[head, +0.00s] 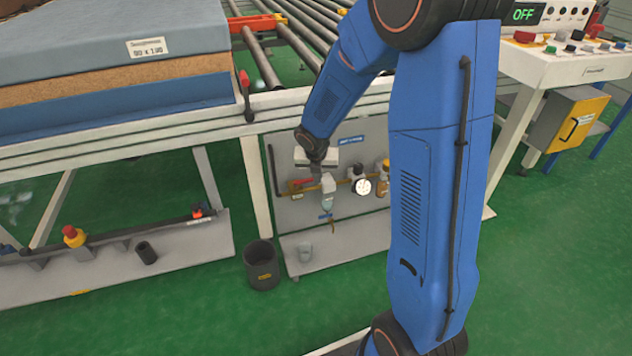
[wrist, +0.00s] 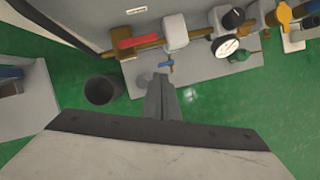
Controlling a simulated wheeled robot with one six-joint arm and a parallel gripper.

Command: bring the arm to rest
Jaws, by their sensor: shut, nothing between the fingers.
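My blue arm fills the middle of the head view, and my gripper (head: 326,180) is at its far end, pointing down in front of the grey valve panel. In the wrist view my gripper (wrist: 161,84) has its fingers together with nothing between them. A brass pipe with a red-handled valve (wrist: 138,40) and a round gauge (wrist: 228,46) is on the panel beyond the fingers. In the head view the gauge (head: 361,187) is right of my gripper. I cannot tell the exact gap between the fingers and the pipe.
A dark bin (head: 261,265) stands on the green floor, and it also shows in the wrist view (wrist: 101,91). A mattress stack (head: 120,60) lies on the bench at left beside a roller conveyor (head: 262,60). A control console (head: 560,65) reading OFF stands at right.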

